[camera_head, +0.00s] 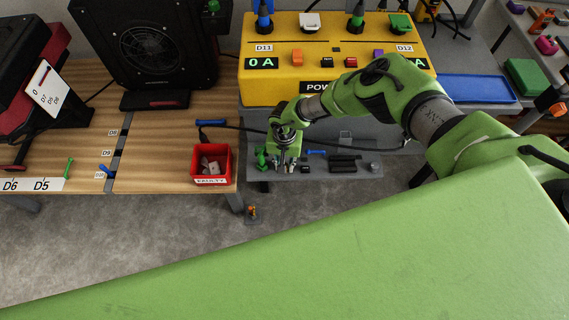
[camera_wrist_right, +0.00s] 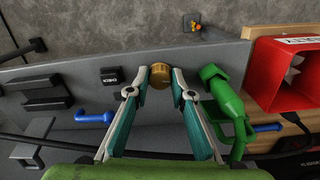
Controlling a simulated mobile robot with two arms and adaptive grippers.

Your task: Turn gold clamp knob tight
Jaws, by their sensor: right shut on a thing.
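The gold clamp knob (camera_wrist_right: 160,75) shows in the right wrist view as a short round brass-coloured piece at the grey bench's near edge. My right gripper (camera_wrist_right: 161,79) has its fingertips on either side of the knob and is shut on it. In the head view my right gripper (camera_head: 285,164) points down at the front edge of the grey bench (camera_head: 335,168). There the knob is too small and covered to make out. My left gripper is not in view.
A green clamp-like part (camera_wrist_right: 226,105) stands close beside the right finger. A red bin (camera_head: 211,165) is left of it. Black blocks (camera_head: 345,163) and a blue handle (camera_head: 316,152) lie right of the gripper. A yellow power box (camera_head: 290,87) stands behind.

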